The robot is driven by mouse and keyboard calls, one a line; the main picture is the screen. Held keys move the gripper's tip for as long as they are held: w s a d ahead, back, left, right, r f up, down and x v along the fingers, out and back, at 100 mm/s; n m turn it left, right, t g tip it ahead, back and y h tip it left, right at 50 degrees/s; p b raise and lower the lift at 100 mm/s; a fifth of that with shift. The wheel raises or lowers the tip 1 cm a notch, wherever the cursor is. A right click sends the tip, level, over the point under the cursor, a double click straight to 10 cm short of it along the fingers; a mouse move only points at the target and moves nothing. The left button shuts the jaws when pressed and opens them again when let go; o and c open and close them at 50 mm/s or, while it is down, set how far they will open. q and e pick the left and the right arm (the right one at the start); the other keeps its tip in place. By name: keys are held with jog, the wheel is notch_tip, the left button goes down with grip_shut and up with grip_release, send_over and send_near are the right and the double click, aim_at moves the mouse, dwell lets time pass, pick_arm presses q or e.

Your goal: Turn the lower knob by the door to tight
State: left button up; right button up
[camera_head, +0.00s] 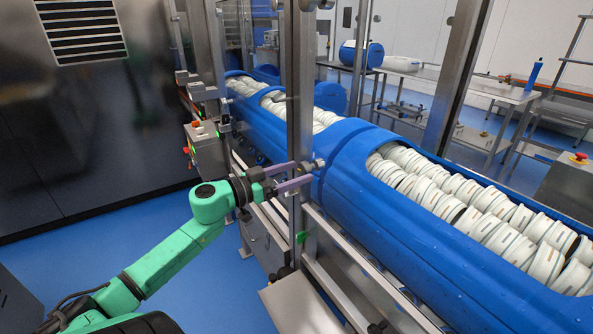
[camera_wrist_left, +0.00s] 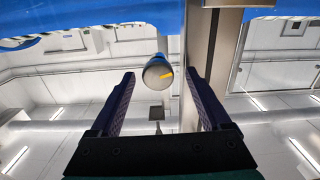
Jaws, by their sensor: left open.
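The lower knob (camera_head: 319,163) is a small grey knob on the steel door post (camera_head: 300,95), beside the blue tub carrier. In the left wrist view the knob appears in the gap between the two fingertips (camera_wrist_left: 160,76), with space on both sides. I cannot tell whether the tips reach around it. My right gripper is not in view.
Another knob (camera_head: 308,5) sits higher on the post. A long blue tub carrier (camera_head: 420,250) full of white tubs runs behind the post. A control box with a red button (camera_head: 205,148) stands left of it. The blue floor (camera_head: 215,280) at front left is clear.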

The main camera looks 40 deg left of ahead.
pick_arm(q)
jog(key=shift+w+d+r, duration=0.15)
jog(key=shift+w+d, duration=0.05)
jog(key=shift+w, duration=0.05)
jog(key=shift+s+d, duration=0.1)
jog(key=shift+c, duration=0.3)
grip_shut()
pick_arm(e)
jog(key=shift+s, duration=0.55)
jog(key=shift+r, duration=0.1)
